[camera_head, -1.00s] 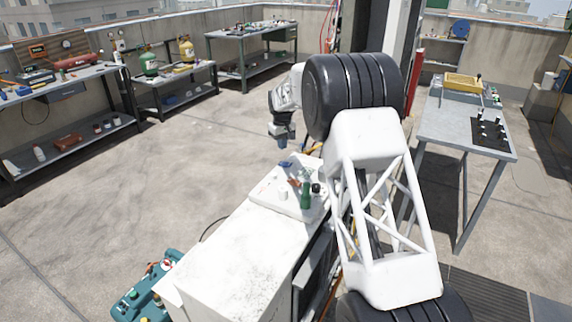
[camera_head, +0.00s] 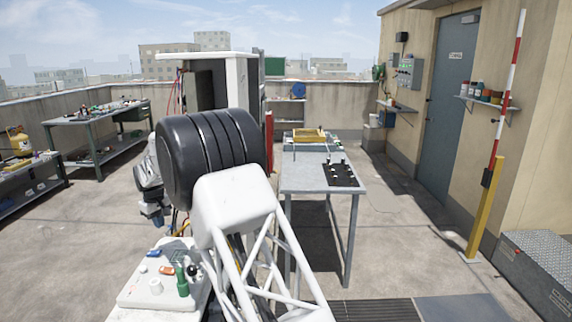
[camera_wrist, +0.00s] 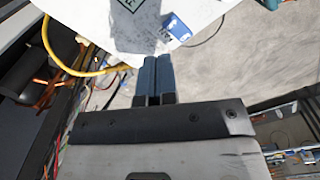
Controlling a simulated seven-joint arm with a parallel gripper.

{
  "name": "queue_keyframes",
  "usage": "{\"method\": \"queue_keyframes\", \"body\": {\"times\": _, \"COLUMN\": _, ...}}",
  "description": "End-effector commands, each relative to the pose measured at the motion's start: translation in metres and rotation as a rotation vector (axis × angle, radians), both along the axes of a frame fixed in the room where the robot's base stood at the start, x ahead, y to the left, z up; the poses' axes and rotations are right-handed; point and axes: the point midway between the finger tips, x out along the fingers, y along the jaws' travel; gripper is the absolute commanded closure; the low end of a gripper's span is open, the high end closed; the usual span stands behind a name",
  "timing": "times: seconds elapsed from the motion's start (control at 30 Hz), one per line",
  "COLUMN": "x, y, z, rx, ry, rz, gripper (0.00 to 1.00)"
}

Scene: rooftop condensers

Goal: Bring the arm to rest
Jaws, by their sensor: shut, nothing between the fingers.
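My gripper (camera_wrist: 155,62) shows in the wrist view with its two blue fingers side by side, shut and empty. Below it in that view are a white surface, a blue item (camera_wrist: 176,30) at that surface's edge and a yellow hose (camera_wrist: 75,68). In the head view my gripper (camera_head: 160,222) hangs pointing down, left of the black ribbed joint of my arm. It is above and behind the white tray (camera_head: 133,298) on the near cabinet. The fingertips are small there.
A grey metal table (camera_head: 310,178) with a yellow tray (camera_head: 308,134) stands right of my arm. A workbench (camera_head: 95,118) is back left. A yellow post (camera_head: 485,210) and metal box (camera_head: 540,270) are at right.

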Motion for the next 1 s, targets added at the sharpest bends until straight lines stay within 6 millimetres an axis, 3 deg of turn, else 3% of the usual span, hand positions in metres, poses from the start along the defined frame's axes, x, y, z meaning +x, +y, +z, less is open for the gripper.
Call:
{"method": "queue_keyframes", "body": {"times": 0.1, "x": -0.002, "y": -0.032, "z": 0.025, "rx": 0.005, "ry": -0.007, "rz": -0.034, "gripper": 1.0}}
{"method": "queue_keyframes", "body": {"times": 0.47, "x": -0.019, "y": -0.125, "z": 0.088, "rx": 0.018, "ry": -0.025, "rz": -0.136, "gripper": 1.0}}
{"method": "queue_keyframes", "body": {"times": 1.0, "x": -0.071, "y": -0.26, "z": 0.161, "rx": 0.035, "ry": -0.054, "rz": -0.288, "gripper": 1.0}}
